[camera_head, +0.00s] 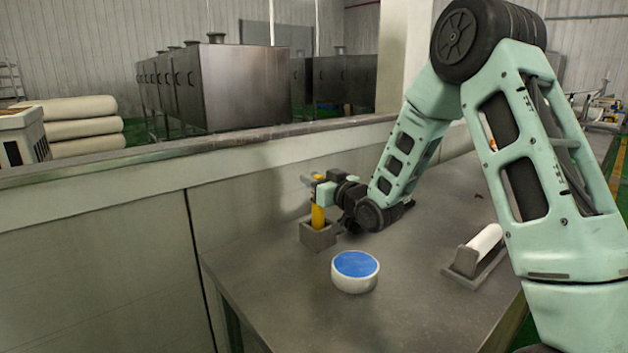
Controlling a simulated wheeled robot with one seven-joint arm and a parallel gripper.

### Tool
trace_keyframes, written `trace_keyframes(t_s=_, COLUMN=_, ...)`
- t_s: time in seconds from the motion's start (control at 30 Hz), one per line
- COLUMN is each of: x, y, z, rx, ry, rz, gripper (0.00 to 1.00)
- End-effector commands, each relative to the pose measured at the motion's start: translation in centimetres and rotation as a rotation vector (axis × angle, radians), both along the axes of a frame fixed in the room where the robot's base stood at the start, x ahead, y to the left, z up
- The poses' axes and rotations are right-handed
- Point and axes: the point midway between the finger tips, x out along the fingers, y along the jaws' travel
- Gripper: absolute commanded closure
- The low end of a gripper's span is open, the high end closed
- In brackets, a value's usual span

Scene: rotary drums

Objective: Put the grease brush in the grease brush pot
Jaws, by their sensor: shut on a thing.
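The grease brush (318,214) has a yellow handle and stands upright. My gripper (316,186) is shut on the upper part of its handle. The grease brush pot (318,238) is a small grey square box on the metal table, near its far left edge. The lower end of the brush is at the pot's opening and is hidden by the pot's front wall. I cannot tell whether it touches the pot's bottom.
A round white tub with a blue top (355,270) stands in front of the pot. A white cylinder in a grey holder (478,252) lies at the right. A low wall (250,165) runs behind the table (400,290). The table's front middle is clear.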

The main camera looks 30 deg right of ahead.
Motion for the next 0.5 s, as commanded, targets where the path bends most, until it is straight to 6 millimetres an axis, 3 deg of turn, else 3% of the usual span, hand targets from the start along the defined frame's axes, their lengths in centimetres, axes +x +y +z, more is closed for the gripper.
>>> trace_keyframes(t_s=0.07, x=0.00, y=0.00, z=-0.38, rx=0.000, ry=0.000, rz=0.000, gripper=1.00)
trace_keyframes(t_s=0.1, x=0.01, y=0.00, z=-0.20, rx=0.000, ry=0.000, rz=0.000, gripper=0.66)
trace_keyframes(t_s=0.13, x=0.01, y=0.00, z=-0.19, rx=0.000, ry=0.000, rz=0.000, gripper=0.57)
trace_keyframes(t_s=0.5, x=0.01, y=-0.01, z=0.19, rx=0.000, ry=0.000, rz=0.000, gripper=0.55)
